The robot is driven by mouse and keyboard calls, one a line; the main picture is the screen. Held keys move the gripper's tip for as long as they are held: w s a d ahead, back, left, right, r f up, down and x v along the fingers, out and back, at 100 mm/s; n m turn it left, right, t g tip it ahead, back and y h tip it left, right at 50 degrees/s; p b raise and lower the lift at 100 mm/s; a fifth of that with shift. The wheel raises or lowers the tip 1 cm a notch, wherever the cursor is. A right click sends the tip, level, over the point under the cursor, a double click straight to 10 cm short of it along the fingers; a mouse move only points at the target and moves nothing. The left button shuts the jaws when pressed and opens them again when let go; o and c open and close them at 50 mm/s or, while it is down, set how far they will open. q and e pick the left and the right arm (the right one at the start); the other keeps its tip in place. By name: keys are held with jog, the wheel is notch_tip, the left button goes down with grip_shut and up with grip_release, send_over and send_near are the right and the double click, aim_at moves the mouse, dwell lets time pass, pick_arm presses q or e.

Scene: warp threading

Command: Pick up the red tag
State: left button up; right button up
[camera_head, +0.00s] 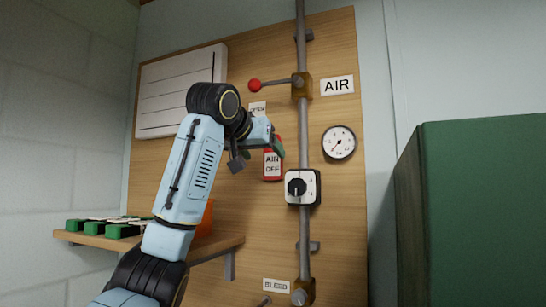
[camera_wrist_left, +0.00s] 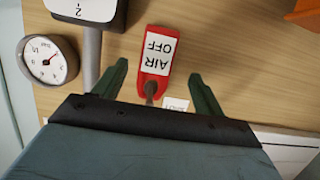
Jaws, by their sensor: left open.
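The red tag (camera_head: 273,172), with a white "AIR OFF" label, hangs against the wooden board, left of the vertical pipe. In the left wrist view the red tag (camera_wrist_left: 155,66) appears upside down, with a dark peg or hook at its hole end. My left gripper (camera_head: 258,156) is at the tag, partly covering its upper part in the head view. In the left wrist view my left gripper (camera_wrist_left: 158,71) is open, one finger on each side of the tag, with visible gaps to both. My right gripper is not in view.
The grey pipe (camera_head: 302,130) carries a red-ended lever (camera_head: 255,85) above and a black rotary switch (camera_head: 299,187) below. A gauge (camera_head: 339,142) is to the right. A shelf (camera_head: 225,241) with green items and an orange bin (camera_head: 205,220) is lower left. A green cabinet (camera_head: 485,210) fills the right.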

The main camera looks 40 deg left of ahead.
aim_at(273, 160)
pick_arm(q)
jog(key=x, duration=0.2)
jog(key=p+x, duration=0.1)
jog(key=shift+w+d, duration=0.1)
jog(key=shift+w, duration=0.4)
jog(key=shift+w+f, duration=0.1)
jog(key=shift+w, duration=0.05)
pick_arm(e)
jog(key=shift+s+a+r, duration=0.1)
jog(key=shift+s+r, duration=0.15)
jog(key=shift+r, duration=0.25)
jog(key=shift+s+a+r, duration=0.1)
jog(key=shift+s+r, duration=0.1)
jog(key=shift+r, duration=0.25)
pick_arm(q)
jog(key=shift+c, duration=0.8)
jog(key=c, duration=0.9)
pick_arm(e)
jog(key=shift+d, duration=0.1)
